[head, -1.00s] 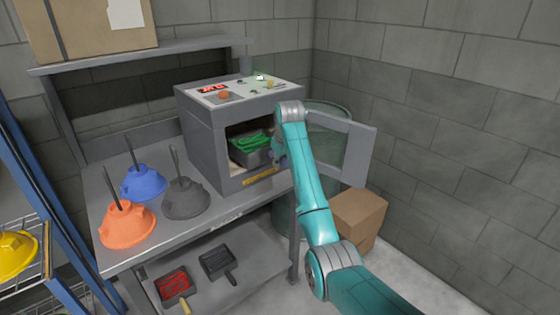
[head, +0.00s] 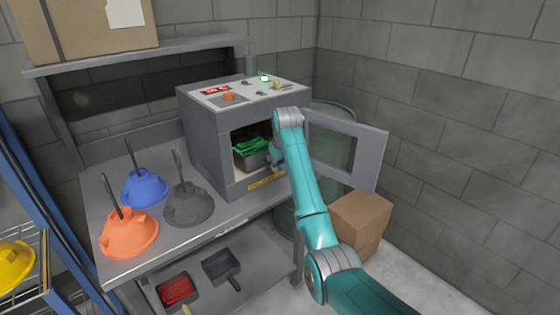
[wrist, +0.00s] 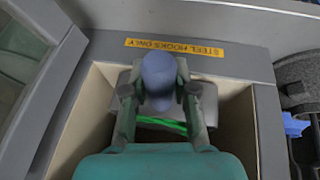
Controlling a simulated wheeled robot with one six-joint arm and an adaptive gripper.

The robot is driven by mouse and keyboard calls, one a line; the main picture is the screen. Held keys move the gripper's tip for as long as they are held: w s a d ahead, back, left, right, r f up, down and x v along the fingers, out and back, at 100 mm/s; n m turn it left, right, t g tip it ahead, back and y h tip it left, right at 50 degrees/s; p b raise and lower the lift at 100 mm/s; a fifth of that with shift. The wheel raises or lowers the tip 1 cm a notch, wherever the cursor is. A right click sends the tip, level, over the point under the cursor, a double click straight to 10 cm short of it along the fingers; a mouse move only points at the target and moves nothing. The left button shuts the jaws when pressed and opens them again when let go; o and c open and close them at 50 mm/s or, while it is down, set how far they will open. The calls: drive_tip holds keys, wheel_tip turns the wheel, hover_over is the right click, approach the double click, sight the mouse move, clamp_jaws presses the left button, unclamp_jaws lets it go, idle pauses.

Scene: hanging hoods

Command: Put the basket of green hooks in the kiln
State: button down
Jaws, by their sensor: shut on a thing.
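The kiln (head: 205,130) is a grey box on the bench with its windowed door (head: 350,150) swung open to the right. The basket (head: 252,162) is dark grey and holds green hooks (head: 252,146). It sits inside the kiln's opening, with its near end close to the sill. My gripper (head: 275,155) is at the mouth of the kiln, shut on the basket's handle. In the wrist view my gripper (wrist: 160,100) closes around a blue-grey rounded handle end. The basket's grey rim (wrist: 206,100) and a strip of green hooks (wrist: 165,125) show behind it; my arm hides the rest.
A yellow label reading "STEEL HOOKS ONLY" (wrist: 174,48) is on the kiln's sill. Orange (head: 130,235), blue (head: 145,188) and grey (head: 187,205) hoods stand left on the bench. A red-filled tray (head: 177,290) and a dark tray (head: 220,266) lie below. A cardboard box (head: 360,222) stands right.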

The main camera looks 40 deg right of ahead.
drive_tip(key=c, duration=0.9)
unclamp_jaws()
drive_tip(key=shift+o, duration=0.3)
drive_tip(key=shift+f, duration=0.15)
drive_tip(key=v, duration=1.2)
drive_tip(key=shift+s, duration=0.1)
